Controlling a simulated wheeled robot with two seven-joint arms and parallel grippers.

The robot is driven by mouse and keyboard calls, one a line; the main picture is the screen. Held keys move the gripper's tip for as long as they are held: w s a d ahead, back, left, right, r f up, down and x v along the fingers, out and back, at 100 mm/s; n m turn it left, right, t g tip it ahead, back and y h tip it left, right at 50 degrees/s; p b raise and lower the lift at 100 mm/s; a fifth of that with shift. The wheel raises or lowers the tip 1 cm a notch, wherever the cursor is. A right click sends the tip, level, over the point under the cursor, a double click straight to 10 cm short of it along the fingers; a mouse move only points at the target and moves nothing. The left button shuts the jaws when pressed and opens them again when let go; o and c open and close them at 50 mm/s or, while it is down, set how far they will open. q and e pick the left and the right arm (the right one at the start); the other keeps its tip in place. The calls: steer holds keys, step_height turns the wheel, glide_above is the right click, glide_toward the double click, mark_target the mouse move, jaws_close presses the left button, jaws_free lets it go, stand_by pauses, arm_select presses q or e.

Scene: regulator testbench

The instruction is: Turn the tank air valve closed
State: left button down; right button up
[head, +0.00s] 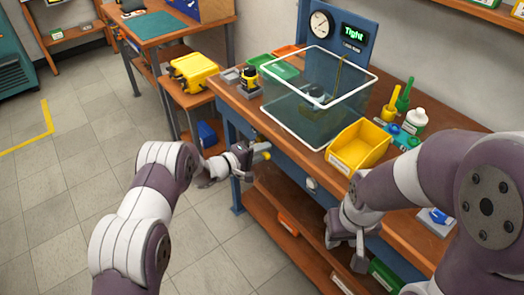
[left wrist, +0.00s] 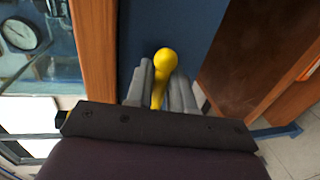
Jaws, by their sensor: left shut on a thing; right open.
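The tank (head: 318,100) is a clear box with a white rim on the wooden bench. The air valve's yellow handle (head: 262,146) is at the bench's blue front panel, below the tank. In the left wrist view the yellow handle (left wrist: 165,62), with a rounded end, stands between my left gripper's (left wrist: 160,88) grey fingers, which are shut on it. In the head view my left gripper (head: 246,155) is at the bench front. The valve body is hidden. My right gripper (head: 345,236) is open and empty in front of the bench, to the right.
A yellow bin (head: 358,147) sits at the bench's front edge. A white bottle (head: 414,121) and small tools stand at the right. A lower shelf (head: 275,210) holds bins. The floor at left is clear.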

arm_select(q)
steer(key=c, duration=1.1)
jaws_free()
steer(key=v, duration=1.2)
steer(key=shift+s+a+r+p, duration=0.1)
steer(key=shift+s+a+p, duration=0.1)
steer(key=shift+a+p, duration=0.15)
steer(key=shift+d, duration=0.1)
